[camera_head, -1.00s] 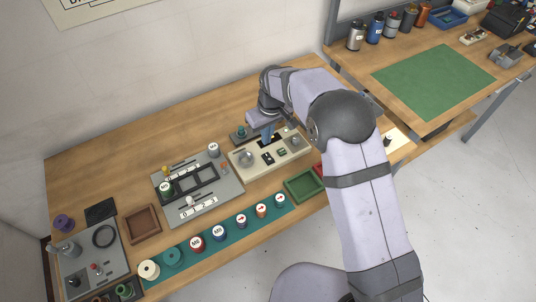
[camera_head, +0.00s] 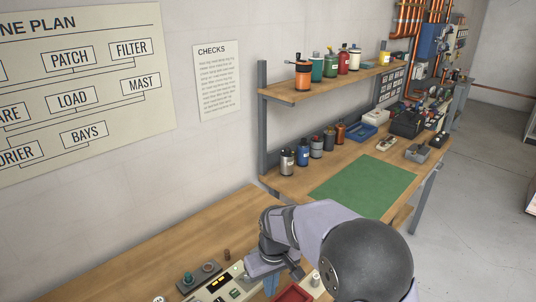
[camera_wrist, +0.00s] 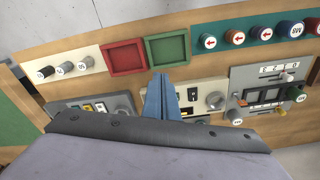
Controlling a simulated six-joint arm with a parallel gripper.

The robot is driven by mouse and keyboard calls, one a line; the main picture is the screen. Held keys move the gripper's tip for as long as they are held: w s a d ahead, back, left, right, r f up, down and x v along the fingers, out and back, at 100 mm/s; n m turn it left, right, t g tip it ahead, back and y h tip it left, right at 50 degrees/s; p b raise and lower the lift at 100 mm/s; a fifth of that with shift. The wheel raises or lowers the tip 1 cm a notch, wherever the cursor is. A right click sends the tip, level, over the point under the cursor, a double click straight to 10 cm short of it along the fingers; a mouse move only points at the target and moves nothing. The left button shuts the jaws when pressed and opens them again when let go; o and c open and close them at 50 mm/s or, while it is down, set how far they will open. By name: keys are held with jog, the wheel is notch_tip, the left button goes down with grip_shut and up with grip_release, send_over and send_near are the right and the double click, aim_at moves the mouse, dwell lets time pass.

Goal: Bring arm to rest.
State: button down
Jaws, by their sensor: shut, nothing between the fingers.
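My arm reaches in from the lower right of the head view, with its wrist bent over the front bench (camera_head: 150,255). My gripper (camera_wrist: 163,78) shows in the wrist view as blue fingers shut together, with nothing between them. In the head view, part of the blue fingers shows at the lower edge beside the red tray (camera_head: 293,293). In the wrist view the fingers overlap the cream panel (camera_wrist: 212,92) and end just below the green tray (camera_wrist: 167,50). I cannot tell their height above the bench.
A grey panel (camera_wrist: 242,78) and a teal strip (camera_wrist: 266,31) of round-topped pieces lie right in the wrist view. Behind stands another bench with a green mat (camera_head: 363,186), several canisters (camera_head: 303,155) and a shelf (camera_head: 335,84).

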jog(key=s+d+m, duration=0.5)
jog(key=s+d, duration=0.9)
jog(key=s, duration=0.5)
jog(key=shift+d+g+h+b, duration=0.3)
jog(key=shift+g+b, duration=0.1)
